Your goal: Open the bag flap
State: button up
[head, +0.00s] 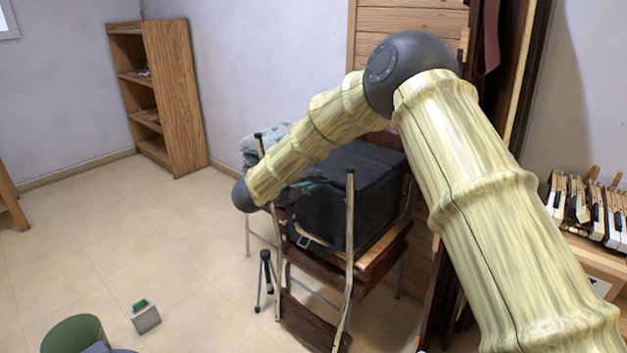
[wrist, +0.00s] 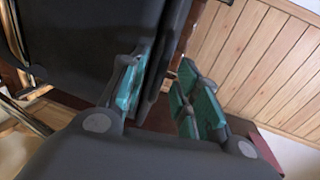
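A black box-shaped bag (head: 345,205) sits on a folding chair. Its dark surface and an edge fill the upper left of the wrist view (wrist: 85,40). My gripper (wrist: 165,98) has two teal-padded fingers set apart, with a clear gap between them. The left finger is close against the dark bag edge, and part of that edge reaches into the gap. I cannot tell whether they touch. In the head view, my gripper is mostly hidden behind my forearm, at the left side of the bag. The flap cannot be clearly told from the bag body.
The chair (head: 350,290) has metal legs. A grey-green cloth (head: 262,142) lies behind the bag's left side. A wooden shelf (head: 175,95) stands at the back wall, and piano keys (head: 590,210) at the right.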

jog(key=shift+x, duration=1)
grip_shut()
